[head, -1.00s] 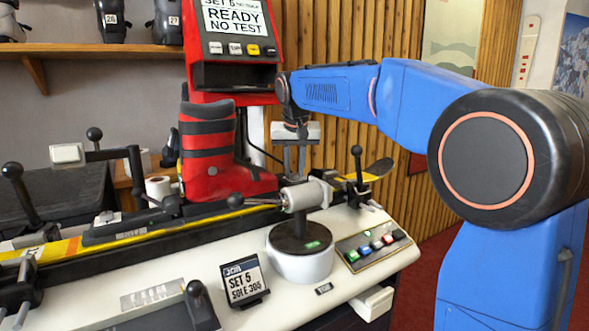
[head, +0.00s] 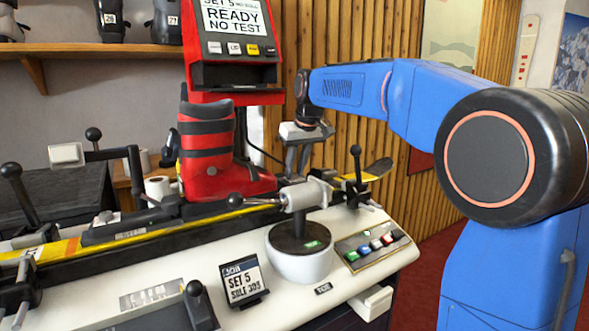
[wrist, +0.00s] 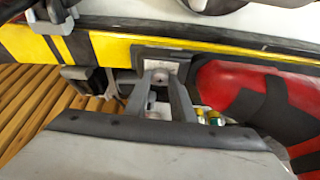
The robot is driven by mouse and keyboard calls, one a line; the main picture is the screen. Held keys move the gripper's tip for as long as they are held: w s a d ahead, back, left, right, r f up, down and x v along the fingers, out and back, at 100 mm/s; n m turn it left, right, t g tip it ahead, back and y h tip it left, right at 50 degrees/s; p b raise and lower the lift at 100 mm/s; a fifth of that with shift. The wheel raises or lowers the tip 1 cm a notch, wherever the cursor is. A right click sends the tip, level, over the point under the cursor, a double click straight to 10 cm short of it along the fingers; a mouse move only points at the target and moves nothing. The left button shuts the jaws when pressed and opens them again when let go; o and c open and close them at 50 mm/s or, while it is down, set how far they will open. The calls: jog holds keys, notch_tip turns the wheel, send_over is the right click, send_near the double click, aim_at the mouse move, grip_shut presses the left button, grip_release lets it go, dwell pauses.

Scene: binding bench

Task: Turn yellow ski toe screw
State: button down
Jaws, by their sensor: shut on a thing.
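The yellow ski (head: 72,247) lies clamped along the bench, and its yellow edge (wrist: 110,48) crosses the top of the wrist view. My gripper (head: 297,172) points down over the ski, just right of the red boot (head: 207,172). In the wrist view my gripper (wrist: 162,88) has its two fingers close about a small rounded piece, which seems to be the toe screw (wrist: 160,79), beside the ski's edge. The screw is mostly hidden by the fingers there. In the head view the grey cylinder hides the contact.
A grey cylinder (head: 299,196) on a white round base (head: 300,264) stands in front of my gripper. The red boot stands close on the left. The red machine's screen (head: 235,17) reads "READY NO TEST".

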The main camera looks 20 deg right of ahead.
jog(key=n, duration=0.2)
jog(key=n+y, duration=0.1)
jog(key=n, duration=0.1)
jog(key=shift+w+d+n+g+y, duration=0.1)
jog(key=shift+d+n+g+y, duration=0.1)
jog(key=shift+n+g+y, duration=0.15)
jog(key=n, duration=0.2)
jog(key=n+g+y, duration=0.1)
jog(key=n, duration=0.1)
jog(key=shift+w+d+n, duration=0.15)
jog(key=shift+w+n, duration=0.05)
jog(key=shift+n, duration=0.05)
jog(key=n+g, duration=0.1)
jog(key=n, duration=0.1)
jog(key=n+g, duration=0.1)
jog(key=n, duration=0.1)
jog(key=shift+w+n+y, duration=0.2)
jog(key=shift+n+y, duration=0.05)
jog(key=shift+n, duration=0.05)
jog(key=n+g, duration=0.1)
jog(key=n, duration=0.1)
jog(key=n+g, duration=0.1)
jog(key=n, duration=0.1)
jog(key=shift+w+n, duration=0.15)
jog(key=shift+n, duration=0.25)
jog(key=c, duration=1.5)
grip_release()
jog(key=shift+r, duration=0.1)
